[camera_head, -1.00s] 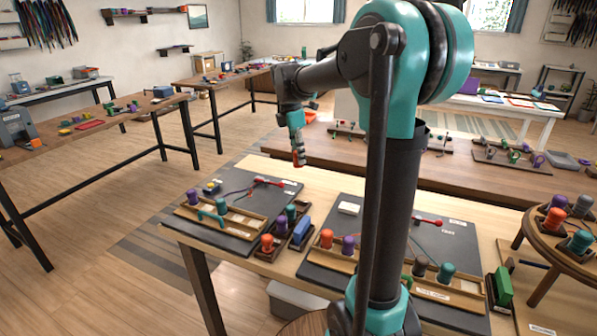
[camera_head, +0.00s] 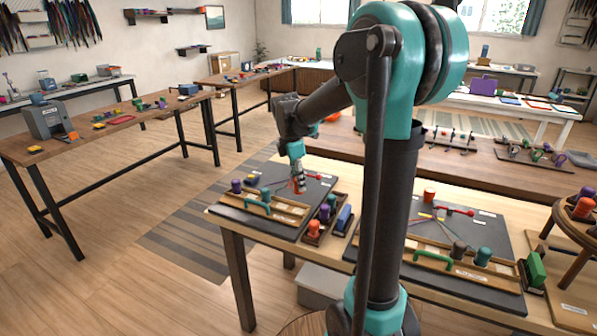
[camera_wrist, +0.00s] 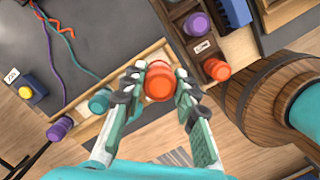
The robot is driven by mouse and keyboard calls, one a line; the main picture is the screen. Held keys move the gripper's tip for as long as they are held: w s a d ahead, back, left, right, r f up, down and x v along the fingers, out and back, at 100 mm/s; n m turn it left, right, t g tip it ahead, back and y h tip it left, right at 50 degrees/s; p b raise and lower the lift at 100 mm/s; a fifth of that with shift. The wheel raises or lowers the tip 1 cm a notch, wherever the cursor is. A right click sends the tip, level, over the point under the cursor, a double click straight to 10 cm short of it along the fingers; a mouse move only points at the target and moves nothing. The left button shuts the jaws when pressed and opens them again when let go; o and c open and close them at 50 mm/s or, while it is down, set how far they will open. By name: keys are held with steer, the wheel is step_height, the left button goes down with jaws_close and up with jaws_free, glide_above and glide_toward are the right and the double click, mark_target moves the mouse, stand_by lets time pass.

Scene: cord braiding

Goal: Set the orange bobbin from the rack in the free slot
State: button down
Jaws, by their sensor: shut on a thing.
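My gripper (camera_wrist: 158,82) is shut on an orange bobbin (camera_wrist: 158,76), upright between the fingertips. In the wrist view it overlaps the wooden slot rail (camera_wrist: 128,73) of the left board; its height above the rail cannot be told. A teal bobbin (camera_wrist: 99,102) and a purple bobbin (camera_wrist: 59,129) stand in that rail. The slot under the held bobbin is hidden. In the head view my gripper (camera_head: 298,184) appears over the left board (camera_head: 318,182). The small dark rack (camera_head: 306,241) beside it holds another orange bobbin (camera_head: 313,228) and a purple one (camera_wrist: 196,24).
A blue block (camera_head: 344,217) sits beside the rack. A yellow-topped block (camera_wrist: 28,93) and coloured cords (camera_wrist: 50,50) lie on the left board. A round wooden stand (camera_wrist: 246,106) is at right in the wrist view. The right board (camera_head: 490,229) is partly hidden by my arm.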

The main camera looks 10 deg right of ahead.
steer(key=shift+a+f, duration=0.15)
steer(key=shift+f, duration=2.95)
steer(key=shift+f, duration=0.8)
steer(key=c, duration=1.1)
jaws_free()
steer(key=shift+r, duration=0.1)
